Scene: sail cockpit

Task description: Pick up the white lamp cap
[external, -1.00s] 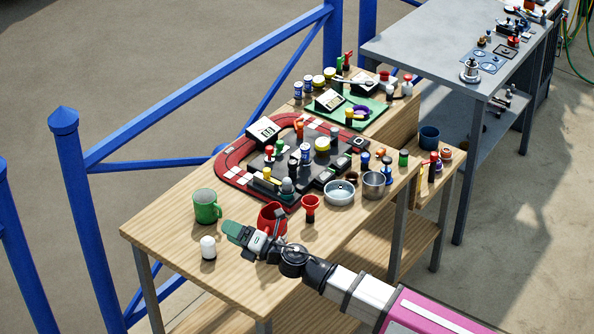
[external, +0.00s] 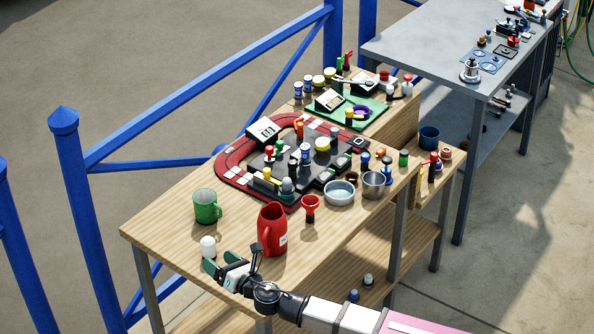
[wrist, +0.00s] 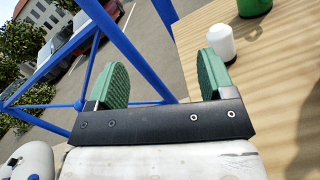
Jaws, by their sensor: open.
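The white lamp cap (external: 208,246) stands upright on the wooden table near its front left edge. It has a rounded white top and a dark base. It also shows in the wrist view (wrist: 221,44), just beyond my right finger. My gripper (external: 220,270) is open and empty, with its green fingers spread. It is low at the table's front edge, on the near side of the cap. In the wrist view my gripper (wrist: 158,82) has the cap off to the right of the middle of its gap, not between the fingers.
A green mug (external: 206,208) stands behind the cap. A red pitcher (external: 271,230) stands to the right, close to my gripper. A red funnel-like cup (external: 311,207) and a steel bowl (external: 340,192) are further right. Bare wood surrounds the cap. A blue railing (external: 85,200) runs behind the table.

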